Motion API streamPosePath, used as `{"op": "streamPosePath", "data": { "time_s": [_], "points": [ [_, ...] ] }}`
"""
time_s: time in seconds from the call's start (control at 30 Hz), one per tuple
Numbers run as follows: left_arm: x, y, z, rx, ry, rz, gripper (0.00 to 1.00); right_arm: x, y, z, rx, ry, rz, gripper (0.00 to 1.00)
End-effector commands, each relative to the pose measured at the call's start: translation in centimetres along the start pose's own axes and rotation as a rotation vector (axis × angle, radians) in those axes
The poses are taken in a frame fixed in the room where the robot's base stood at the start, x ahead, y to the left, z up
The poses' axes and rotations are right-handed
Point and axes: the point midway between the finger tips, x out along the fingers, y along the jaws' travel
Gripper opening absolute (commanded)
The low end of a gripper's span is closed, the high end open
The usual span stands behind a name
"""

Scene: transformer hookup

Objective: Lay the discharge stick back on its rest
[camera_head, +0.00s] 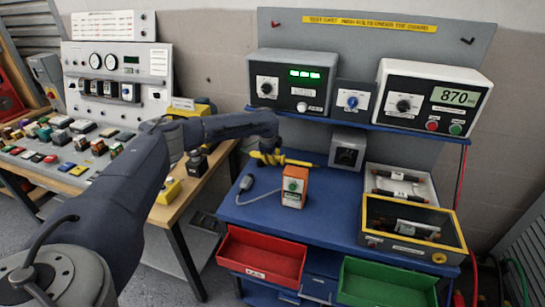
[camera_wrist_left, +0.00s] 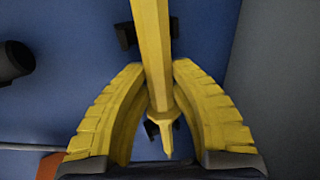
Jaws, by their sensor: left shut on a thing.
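The discharge stick is a yellow rod (camera_head: 303,163) at the back left of the blue bench top. In the left wrist view the stick (camera_wrist_left: 154,50) runs down between the fingers to a narrow tip. My left gripper (camera_head: 268,155) is shut on it from above; its yellow fingers (camera_wrist_left: 160,80) close around the rod in the wrist view. Dark brackets, likely the rest (camera_wrist_left: 126,36), show beside and beneath the stick. I cannot tell whether the stick touches them or hangs just above. My right gripper is not in view.
An orange box (camera_head: 293,188) stands in front of the stick, with a grey probe (camera_head: 246,183) to its left. A yellow-rimmed case (camera_head: 450,228) is at the right. Instruments (camera_head: 292,80) stand on the shelf above. The bench's front middle is clear.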

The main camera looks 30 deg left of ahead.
Motion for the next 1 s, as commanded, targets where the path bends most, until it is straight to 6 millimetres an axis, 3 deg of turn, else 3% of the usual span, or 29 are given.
{"op": "streamPosePath", "data": {
  "time_s": [0.3,0.33,0.5,0.8,1.0],
  "points": [
    [0.0,0.0,0.0,0.0,0.0,0.0,0.0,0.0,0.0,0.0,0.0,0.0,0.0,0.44],
    [0.0,0.0,0.0,0.0,0.0,0.0,0.27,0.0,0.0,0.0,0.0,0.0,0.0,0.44],
    [0.0,0.0,0.0,0.0,0.0,0.0,0.46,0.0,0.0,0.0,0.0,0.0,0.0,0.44],
    [-0.1,0.1,0.0,0.0,0.0,0.001,0.47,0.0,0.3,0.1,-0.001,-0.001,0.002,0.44],
    [-2.2,0.0,0.1,0.0,0.001,0.0,0.47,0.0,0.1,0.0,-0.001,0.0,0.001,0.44]
  ]
}}
